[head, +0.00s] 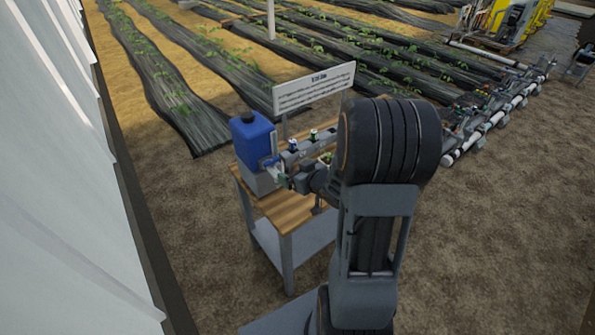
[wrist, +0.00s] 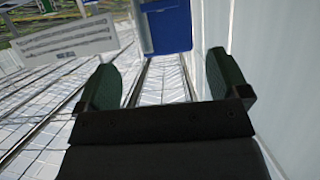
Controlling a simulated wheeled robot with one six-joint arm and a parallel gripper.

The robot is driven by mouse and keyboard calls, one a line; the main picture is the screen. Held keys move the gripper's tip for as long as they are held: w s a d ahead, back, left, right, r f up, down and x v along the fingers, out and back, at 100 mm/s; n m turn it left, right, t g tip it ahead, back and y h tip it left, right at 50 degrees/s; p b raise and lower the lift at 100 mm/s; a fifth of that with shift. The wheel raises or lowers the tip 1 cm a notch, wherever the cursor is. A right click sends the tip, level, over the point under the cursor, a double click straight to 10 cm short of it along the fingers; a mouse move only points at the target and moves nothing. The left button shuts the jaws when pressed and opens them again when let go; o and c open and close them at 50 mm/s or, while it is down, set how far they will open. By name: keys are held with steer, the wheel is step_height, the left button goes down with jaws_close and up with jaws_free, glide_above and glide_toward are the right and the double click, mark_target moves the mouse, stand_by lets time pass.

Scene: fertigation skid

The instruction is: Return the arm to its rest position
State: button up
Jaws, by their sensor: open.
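My arm rises in the foreground of the head view and bends over toward a wooden-topped stand. My gripper (head: 277,172) is beside the blue container (head: 252,138) and partly hard to make out there. In the wrist view my gripper (wrist: 163,80) shows two dark green finger pads spread wide apart with nothing between them. The blue container (wrist: 167,28) shows beyond the fingers at the top of that view. I cannot tell from these frames whether the gripper touches it.
The stand's wooden top (head: 285,213) carries the container and a grey rail (head: 297,153) with small fittings. A white sign (head: 314,88) stands behind it. A white wall (head: 60,180) runs along the left. White pipes (head: 490,120) lie at right. Bare soil (head: 500,230) is open at right.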

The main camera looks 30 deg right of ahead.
steer(key=s+d+f+m+g+h, duration=0.3)
steer(key=s+d+g+h, duration=0.25)
steer(key=s+g, duration=0.25)
steer(key=s+a+r+y, duration=0.1)
steer(key=s+a+r, duration=0.3)
steer(key=a+r, duration=0.3)
steer(key=s+a+r+y, duration=0.2)
steer(key=s+a+r, duration=0.2)
steer(key=a+r, duration=0.4)
steer(key=shift+s+a+n+g, duration=0.3)
steer(key=shift+s+a, duration=0.05)
steer(key=shift+a, duration=0.2)
